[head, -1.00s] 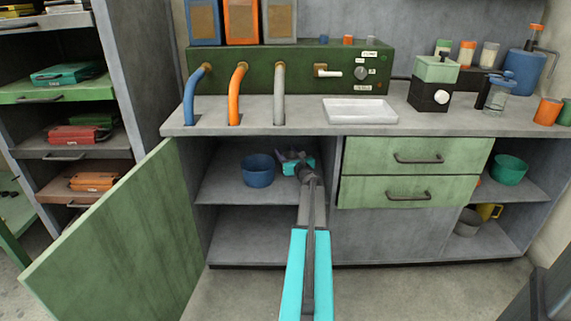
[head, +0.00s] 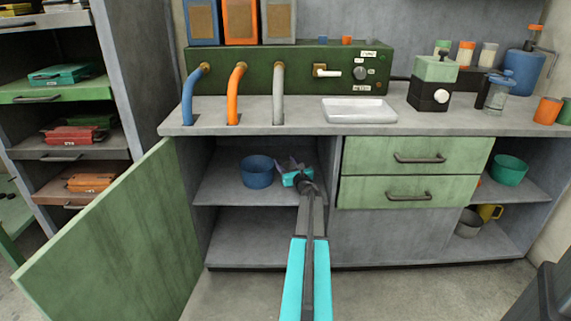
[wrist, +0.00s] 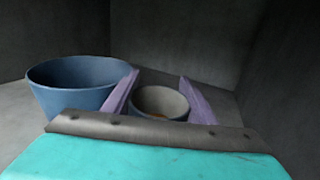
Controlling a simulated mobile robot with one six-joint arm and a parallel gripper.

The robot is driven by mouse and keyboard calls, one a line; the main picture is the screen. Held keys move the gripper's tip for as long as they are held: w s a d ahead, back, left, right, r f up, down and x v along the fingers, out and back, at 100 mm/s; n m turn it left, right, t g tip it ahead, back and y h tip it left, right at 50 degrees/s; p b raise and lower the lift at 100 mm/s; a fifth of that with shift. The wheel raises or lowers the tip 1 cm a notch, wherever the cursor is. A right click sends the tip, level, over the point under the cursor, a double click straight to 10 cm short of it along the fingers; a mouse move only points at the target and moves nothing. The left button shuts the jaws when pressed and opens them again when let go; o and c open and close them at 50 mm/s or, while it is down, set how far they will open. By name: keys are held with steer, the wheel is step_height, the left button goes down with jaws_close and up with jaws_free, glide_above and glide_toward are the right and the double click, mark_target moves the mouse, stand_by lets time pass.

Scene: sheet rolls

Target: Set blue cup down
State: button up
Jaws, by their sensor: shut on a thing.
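My gripper (head: 285,163) is inside the open cupboard, above the upper shelf (head: 222,188). In the wrist view, its two purple fingers (wrist: 158,95) are shut on a small cup (wrist: 160,100). The cup is upright, with a pale grey inside and something brown at its bottom. In the head view, the cup is not clearly seen behind the gripper.
A blue bowl (head: 257,172) stands on the shelf just left of my gripper; it also shows in the wrist view (wrist: 75,85). The green cupboard door (head: 110,230) is open to the left. Drawers (head: 415,155) are to the right, the counter (head: 270,117) overhead.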

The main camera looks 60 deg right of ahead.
steer(key=shift+f, duration=0.15)
steer(key=o, duration=1.3)
steer(key=shift+s+r, duration=0.1)
steer(key=shift+r, duration=0.1)
steer(key=shift+p+v, duration=1.05)
steer(key=shift+v, duration=4.9)
